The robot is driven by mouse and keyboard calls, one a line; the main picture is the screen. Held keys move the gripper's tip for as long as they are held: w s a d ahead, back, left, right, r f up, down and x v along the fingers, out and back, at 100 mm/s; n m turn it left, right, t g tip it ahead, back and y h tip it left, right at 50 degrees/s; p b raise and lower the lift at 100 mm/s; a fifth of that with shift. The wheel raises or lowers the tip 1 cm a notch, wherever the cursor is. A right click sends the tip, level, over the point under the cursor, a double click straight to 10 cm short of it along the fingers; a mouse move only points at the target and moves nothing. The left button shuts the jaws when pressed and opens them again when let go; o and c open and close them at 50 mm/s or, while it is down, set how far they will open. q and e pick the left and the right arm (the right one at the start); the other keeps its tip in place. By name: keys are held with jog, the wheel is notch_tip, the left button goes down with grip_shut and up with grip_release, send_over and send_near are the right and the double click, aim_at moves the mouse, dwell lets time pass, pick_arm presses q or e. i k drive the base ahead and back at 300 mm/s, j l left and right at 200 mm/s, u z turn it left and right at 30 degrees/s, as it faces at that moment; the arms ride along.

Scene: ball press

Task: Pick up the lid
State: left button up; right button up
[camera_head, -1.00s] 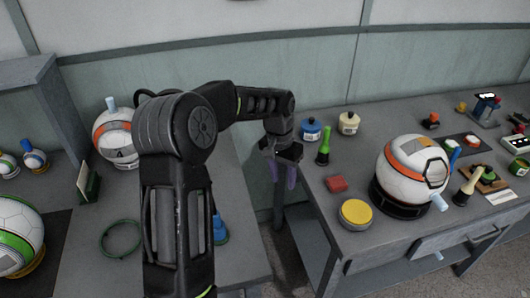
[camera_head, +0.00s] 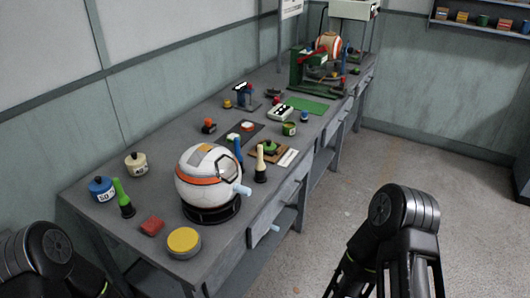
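No loose lid stands out clearly. A round tin with a flat yellow top (camera_head: 184,242) stands at the near left end of the long grey table and may bear the lid. A blue jar (camera_head: 102,189) and a cream jar (camera_head: 136,164), each with a knobbed top, stand further back on the left. A green tin (camera_head: 289,129) stands mid-table. My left arm shows at the bottom left and my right arm at the bottom right, both apart from these things.
A white and orange ball (camera_head: 208,176) sits on a black ring stand beside the yellow-topped tin. A red block (camera_head: 152,227) and a green-handled tool (camera_head: 123,198) are close by. A green press (camera_head: 310,72) stands at the far end. The floor (camera_head: 350,180) on the right is clear.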

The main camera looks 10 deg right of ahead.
aim_at(268, 146)
jog(key=z, duration=1.5)
jog(key=i, duration=4.15)
jog(key=i+u, duration=0.25)
jog(key=k+u, duration=0.1)
jog(key=u, duration=4.7)
